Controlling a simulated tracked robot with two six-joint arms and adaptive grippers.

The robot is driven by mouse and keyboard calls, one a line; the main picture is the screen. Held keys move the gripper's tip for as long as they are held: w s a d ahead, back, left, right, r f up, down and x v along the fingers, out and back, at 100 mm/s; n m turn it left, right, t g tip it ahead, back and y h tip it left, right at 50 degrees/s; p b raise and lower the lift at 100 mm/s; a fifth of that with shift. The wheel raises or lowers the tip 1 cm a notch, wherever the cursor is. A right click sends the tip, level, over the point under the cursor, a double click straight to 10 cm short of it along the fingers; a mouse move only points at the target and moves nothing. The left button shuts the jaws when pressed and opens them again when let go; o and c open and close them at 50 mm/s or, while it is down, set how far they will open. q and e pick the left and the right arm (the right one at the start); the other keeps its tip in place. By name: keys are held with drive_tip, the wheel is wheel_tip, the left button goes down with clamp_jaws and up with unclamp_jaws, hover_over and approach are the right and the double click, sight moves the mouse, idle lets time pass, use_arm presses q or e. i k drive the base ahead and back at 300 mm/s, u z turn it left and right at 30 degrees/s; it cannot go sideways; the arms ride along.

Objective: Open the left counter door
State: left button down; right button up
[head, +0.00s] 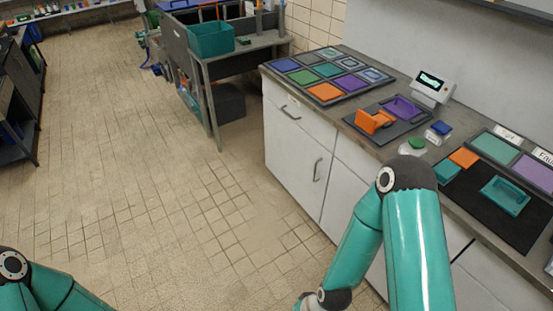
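The left counter door (293,160) is a white panel on the front of the counter (352,108). It looks closed, nearly flush with the panels around it. Its grey bar handle (317,170) is upright near the door's right edge. A white drawer front with a horizontal handle (290,113) is above the door. My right arm comes down in front of the counter, right of the door, and partly hides the panels there. My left arm shows only at the bottom left corner. Both grippers are out of view.
On the counter are a mat of coloured tiles (326,92), an orange block (374,121), a white display device (432,88) and a teal tray (505,196). A grey workbench with a teal bin (211,40) stands behind left. The tiled floor (170,190) before the door is clear.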

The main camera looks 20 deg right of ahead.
sight(303, 165)
drive_tip(key=u, duration=0.2)
drive_tip(key=i, duration=1.1)
drive_tip(key=z, duration=0.4)
